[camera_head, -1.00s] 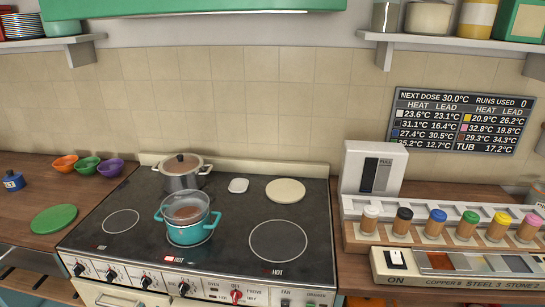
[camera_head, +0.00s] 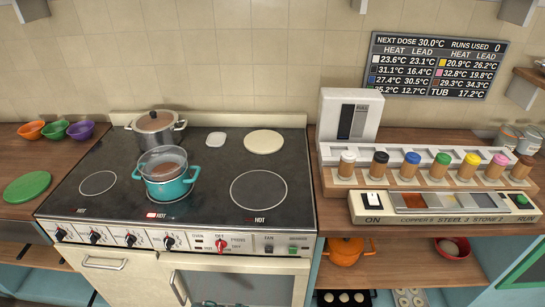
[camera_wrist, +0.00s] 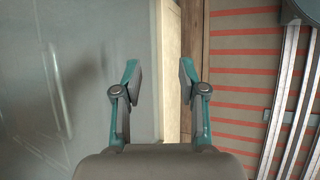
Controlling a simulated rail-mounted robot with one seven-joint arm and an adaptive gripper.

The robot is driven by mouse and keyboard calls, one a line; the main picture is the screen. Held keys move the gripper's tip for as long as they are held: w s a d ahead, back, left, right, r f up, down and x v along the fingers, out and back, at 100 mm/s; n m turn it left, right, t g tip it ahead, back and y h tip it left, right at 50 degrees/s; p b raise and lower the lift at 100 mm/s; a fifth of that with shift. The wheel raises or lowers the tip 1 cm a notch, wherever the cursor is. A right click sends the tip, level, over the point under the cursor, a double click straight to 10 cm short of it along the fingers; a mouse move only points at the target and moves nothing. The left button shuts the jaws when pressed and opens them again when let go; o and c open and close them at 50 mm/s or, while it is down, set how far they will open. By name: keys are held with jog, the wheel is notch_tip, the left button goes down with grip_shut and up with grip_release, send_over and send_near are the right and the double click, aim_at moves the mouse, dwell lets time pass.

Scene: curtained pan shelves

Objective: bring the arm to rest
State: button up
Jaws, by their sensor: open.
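My gripper (camera_wrist: 160,85) shows in the wrist view with its two teal-and-grey fingers apart and nothing between them. Behind the fingers are a smooth grey surface at left, a narrow wooden strip, and a grey surface with red stripes at right. My gripper and arm do not show in the head view.
A stove (camera_head: 110,215) carries a teal pot (camera_head: 168,188) and a steel pot (camera_head: 157,127). At right stand a white box (camera_head: 348,120), a rack of several colour-capped bottles (camera_head: 425,180) and a switch panel (camera_head: 440,219). Below are open shelves with an orange pot (camera_head: 346,251).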

jog(key=s+d+f+m+g+y, duration=0.2)
jog(key=s+d+m+g, duration=0.1)
jog(key=s+d+m, duration=0.2)
jog(key=s+d+f+m+g+y+b, duration=0.1)
jog(key=s+d+m, duration=0.5)
jog(key=d, duration=0.7)
jog(key=s+d+f+m+g+y+b, duration=0.1)
jog(key=s+d+f+m+g+y, duration=0.1)
jog(key=s+d+f+m+g, duration=0.3)
jog(key=s+d+g, duration=0.2)
jog(key=s+d, duration=0.2)
jog(key=d, duration=0.1)
jog(key=shift+s+m+y, duration=0.3)
jog(key=shift+y, duration=0.1)
